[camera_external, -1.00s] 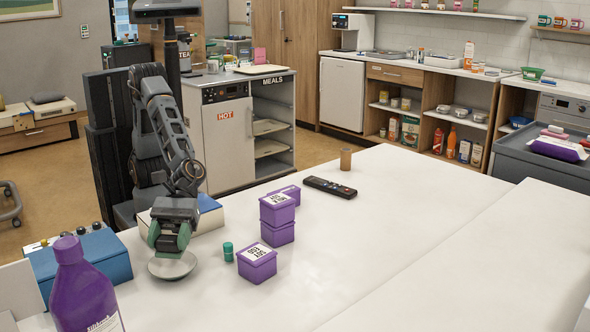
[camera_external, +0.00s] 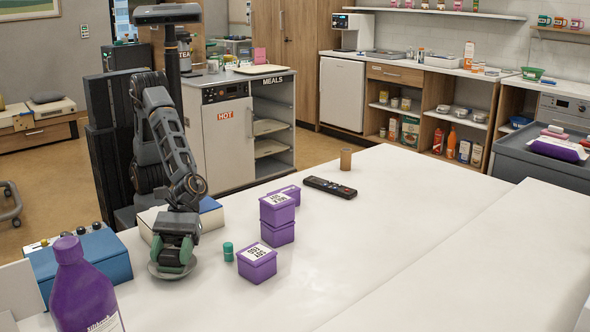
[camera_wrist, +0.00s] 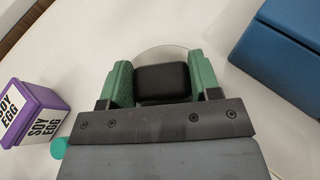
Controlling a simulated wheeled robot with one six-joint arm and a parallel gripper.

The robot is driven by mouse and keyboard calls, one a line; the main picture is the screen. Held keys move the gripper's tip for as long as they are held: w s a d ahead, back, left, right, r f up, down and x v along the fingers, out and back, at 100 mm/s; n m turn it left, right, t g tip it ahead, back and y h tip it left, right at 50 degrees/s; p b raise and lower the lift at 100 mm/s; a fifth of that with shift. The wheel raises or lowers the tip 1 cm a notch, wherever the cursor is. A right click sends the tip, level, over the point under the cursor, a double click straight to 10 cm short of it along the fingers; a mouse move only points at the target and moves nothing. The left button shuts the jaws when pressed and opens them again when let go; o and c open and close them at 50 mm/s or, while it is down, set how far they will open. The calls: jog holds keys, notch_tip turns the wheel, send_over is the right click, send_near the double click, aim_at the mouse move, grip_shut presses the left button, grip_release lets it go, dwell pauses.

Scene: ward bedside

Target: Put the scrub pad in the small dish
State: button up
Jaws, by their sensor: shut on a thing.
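The small dish (camera_external: 158,273) is a pale, shallow round dish on the white table, directly under my gripper. My gripper (camera_external: 173,262) points down at it with green fingers. In the wrist view my gripper (camera_wrist: 165,85) is shut on a dark, rounded block, the scrub pad (camera_wrist: 163,80). The dish's rim (camera_wrist: 165,50) shows behind the pad in that view. The pad is over the dish; I cannot tell whether it touches the dish's bottom.
Purple allergen boxes (camera_external: 257,270) stand right of my gripper, two of them stacked (camera_external: 277,235). A small teal-capped jar (camera_external: 228,252) is nearer. A blue box (camera_external: 100,258) and a purple bottle (camera_external: 82,290) stand left. A remote (camera_external: 330,187) lies farther back. The table's right side is clear.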

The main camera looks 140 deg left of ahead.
aim_at(169, 254)
jog(key=shift+f, duration=0.3)
jog(key=o, duration=0.9)
jog(key=shift+s+f, duration=0.1)
jog(key=shift+f, duration=0.15)
jog(key=shift+r+p, duration=0.65)
jog(key=shift+p, duration=0.2)
jog(key=v, duration=0.3)
jog(key=shift+r, duration=0.15)
notch_tip(169, 254, up, 7)
jog(key=p, duration=0.2)
jog(key=shift+r, duration=0.1)
